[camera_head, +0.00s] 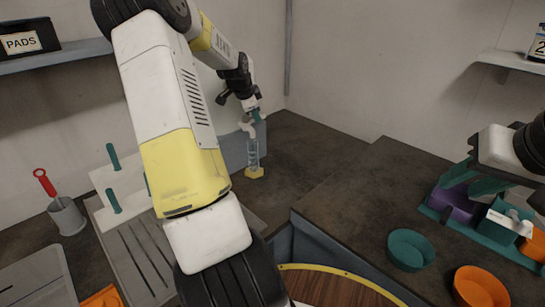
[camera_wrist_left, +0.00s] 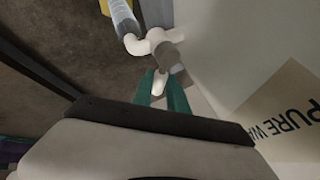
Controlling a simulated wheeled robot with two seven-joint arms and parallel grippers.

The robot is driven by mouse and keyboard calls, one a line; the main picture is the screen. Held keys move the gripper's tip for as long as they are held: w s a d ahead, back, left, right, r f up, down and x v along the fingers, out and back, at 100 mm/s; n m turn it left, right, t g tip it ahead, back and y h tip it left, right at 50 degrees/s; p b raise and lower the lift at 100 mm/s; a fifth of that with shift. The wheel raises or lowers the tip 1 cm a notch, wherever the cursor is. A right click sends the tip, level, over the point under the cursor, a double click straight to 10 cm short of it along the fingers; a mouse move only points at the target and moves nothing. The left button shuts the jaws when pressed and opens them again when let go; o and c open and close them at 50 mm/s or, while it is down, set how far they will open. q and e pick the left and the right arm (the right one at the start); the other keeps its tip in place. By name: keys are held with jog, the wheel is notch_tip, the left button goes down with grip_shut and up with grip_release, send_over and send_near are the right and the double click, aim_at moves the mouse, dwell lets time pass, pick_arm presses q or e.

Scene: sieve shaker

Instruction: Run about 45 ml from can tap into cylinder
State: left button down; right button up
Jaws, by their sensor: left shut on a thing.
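The white tap (camera_head: 247,128) projects from the pale can, which is mostly behind my left arm. In the left wrist view the can's wall (camera_wrist_left: 225,60) carries a label reading "PURE WA". The clear bluish measuring cylinder (camera_head: 253,152) stands upright on a yellow foot under the tap; its upper part shows in the wrist view (camera_wrist_left: 122,16). Its liquid level is too small to read. My left gripper (camera_head: 256,116) is at the tap, its teal fingers (camera_wrist_left: 163,90) shut on the pale tap lever (camera_wrist_left: 160,83). My right gripper (camera_head: 480,182) is at the right edge, its fingers unclear.
A grey cup (camera_head: 67,216) with a red-handled tool and a white stand with teal pegs (camera_head: 120,185) are at left. A teal bowl (camera_head: 410,250), an orange bowl (camera_head: 480,287) and a coloured rack (camera_head: 455,205) are at right. The bench right of the cylinder is clear.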

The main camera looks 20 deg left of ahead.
pick_arm(q)
jog(key=shift+w+a+f+n+y, duration=0.15)
jog(key=shift+n+y, duration=0.25)
jog(key=shift+n, duration=0.3)
jog(key=shift+w+a+n+y, duration=0.1)
jog(key=shift+n+y, duration=0.3)
jog(key=shift+n, duration=0.3)
jog(key=shift+w+n+g+y, duration=0.2)
jog(key=shift+n+g+y, duration=0.1)
jog(key=shift+n+g, duration=0.15)
jog(key=shift+a+n+y, duration=0.3)
jog(key=shift+n, duration=0.35)
jog(key=shift+s+m, duration=0.15)
jog(key=shift+m, duration=0.25)
jog(key=shift+s+d+m+t+h, duration=0.15)
jog(key=shift+d+m+h, duration=0.05)
jog(key=shift+m+h, duration=0.4)
jog(key=shift+s+d+m+t+h, duration=0.15)
jog(key=shift+m+h, duration=0.25)
jog(key=shift+m, duration=0.3)
dwell(0.6)
